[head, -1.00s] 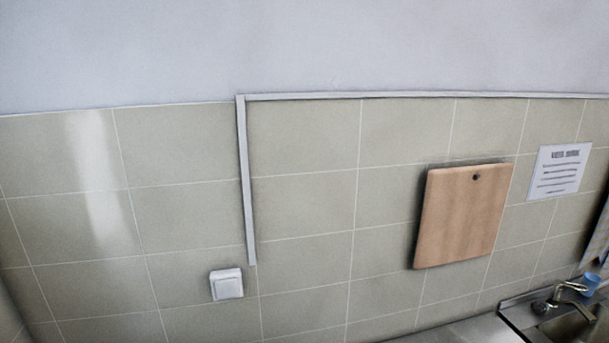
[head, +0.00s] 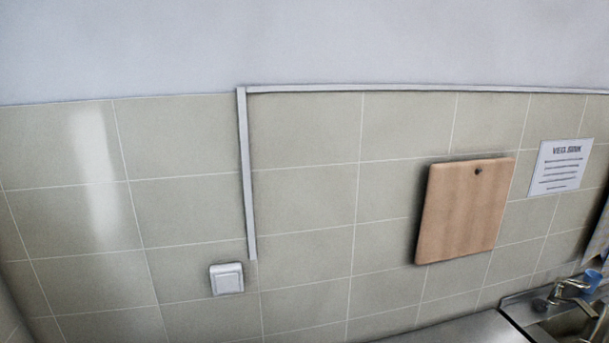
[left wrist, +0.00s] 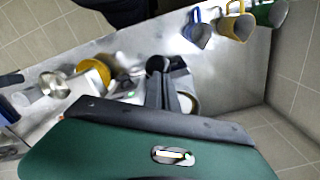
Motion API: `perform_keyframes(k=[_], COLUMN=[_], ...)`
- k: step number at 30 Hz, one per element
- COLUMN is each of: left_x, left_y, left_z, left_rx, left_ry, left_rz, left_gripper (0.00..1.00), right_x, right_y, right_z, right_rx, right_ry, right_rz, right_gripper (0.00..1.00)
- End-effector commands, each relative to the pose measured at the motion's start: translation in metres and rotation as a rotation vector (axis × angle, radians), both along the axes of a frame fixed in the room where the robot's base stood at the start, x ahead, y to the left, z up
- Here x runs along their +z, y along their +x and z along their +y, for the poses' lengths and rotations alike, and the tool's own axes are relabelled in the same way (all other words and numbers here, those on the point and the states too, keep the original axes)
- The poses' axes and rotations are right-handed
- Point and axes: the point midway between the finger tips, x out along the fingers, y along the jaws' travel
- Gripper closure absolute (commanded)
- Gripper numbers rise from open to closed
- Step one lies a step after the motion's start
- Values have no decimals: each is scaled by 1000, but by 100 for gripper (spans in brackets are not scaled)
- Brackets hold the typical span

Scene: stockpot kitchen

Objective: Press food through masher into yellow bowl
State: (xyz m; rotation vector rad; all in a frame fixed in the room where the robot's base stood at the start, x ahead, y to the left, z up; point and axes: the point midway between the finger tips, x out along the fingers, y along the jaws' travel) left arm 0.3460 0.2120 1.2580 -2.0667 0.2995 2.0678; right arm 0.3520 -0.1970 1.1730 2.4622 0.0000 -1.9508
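In the left wrist view, a yellow rounded thing (left wrist: 97,71), which may be the yellow bowl, lies on the metal counter left of the middle. My left gripper (left wrist: 168,90) shows as dark, narrow fingers pointing away over the counter; its opening is unclear. A round thing with a yellowish rim (left wrist: 194,103) is partly hidden just right of the fingers. I cannot make out the masher or the food. The head view shows neither gripper and no bowl.
Blue (left wrist: 197,31), yellow (left wrist: 235,22) and green (left wrist: 268,11) mugs are along the counter's far edge. A metal pot (left wrist: 55,86) and white cup (left wrist: 27,97) are at left. The head view shows tiled wall, a cutting board (head: 465,212) and a sink tap (head: 566,290).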

Motion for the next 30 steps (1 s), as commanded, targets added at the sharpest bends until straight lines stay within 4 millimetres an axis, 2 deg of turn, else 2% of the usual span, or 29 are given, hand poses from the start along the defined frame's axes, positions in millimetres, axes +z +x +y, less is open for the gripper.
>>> perform_keyframes(k=[15, 30], left_x=[-17, -19], left_y=[1, 1], left_z=[0, 0], left_rx=[-1, 0], left_ry=[1, 0], left_rz=[-1, -2], left_gripper=[100, 100], right_x=[-11, -12], right_y=[0, 0], right_z=[0, 0], right_rx=[0, 0], right_ry=[0, 0], right_rz=[0, 0], right_gripper=[6, 6])
